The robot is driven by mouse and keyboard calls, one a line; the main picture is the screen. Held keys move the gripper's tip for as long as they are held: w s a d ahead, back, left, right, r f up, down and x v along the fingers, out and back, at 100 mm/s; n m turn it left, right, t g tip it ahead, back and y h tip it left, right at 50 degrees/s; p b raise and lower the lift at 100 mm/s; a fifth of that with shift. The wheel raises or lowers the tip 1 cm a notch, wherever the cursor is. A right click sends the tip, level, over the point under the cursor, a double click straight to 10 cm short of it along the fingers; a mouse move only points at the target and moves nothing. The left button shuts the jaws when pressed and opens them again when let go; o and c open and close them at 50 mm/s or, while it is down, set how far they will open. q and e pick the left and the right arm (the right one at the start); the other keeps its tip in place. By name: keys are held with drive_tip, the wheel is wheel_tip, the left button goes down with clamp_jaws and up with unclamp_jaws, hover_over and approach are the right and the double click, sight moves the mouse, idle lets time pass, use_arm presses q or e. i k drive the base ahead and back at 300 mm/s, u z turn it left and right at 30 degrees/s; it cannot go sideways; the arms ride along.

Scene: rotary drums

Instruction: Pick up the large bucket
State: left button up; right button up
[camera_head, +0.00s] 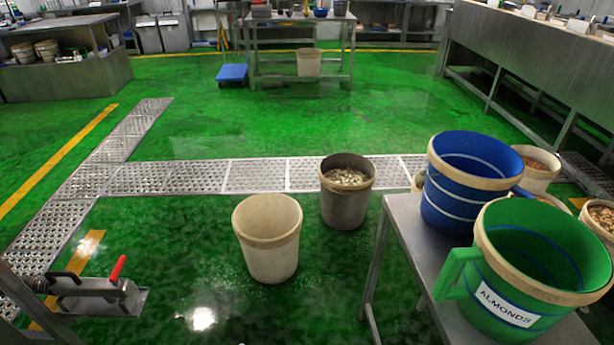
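Several buckets are in view, and I cannot tell which one the task calls large. A cream bucket (270,255) stands upright on the green floor in the middle; its inside looks empty. A grey bucket (345,205) filled with pale pieces stands behind it to the right. On a metal table at the right are a blue bucket with a cream rim (450,205) and a green bucket labelled ALMONDS (490,285), which has a side handle and looks the biggest in the picture. Neither of my grippers shows.
The metal table (408,235) fills the lower right. More filled buckets (538,170) stand behind it. A metal device with a red lever (98,295) is at the lower left. Perforated floor grates (195,177) cross the floor. Open green floor lies around the cream bucket.

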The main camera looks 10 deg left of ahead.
sight(267, 225)
drive_tip(key=u, duration=1.45)
drive_tip(key=i, duration=1.5)
drive_tip(key=z, duration=0.45)
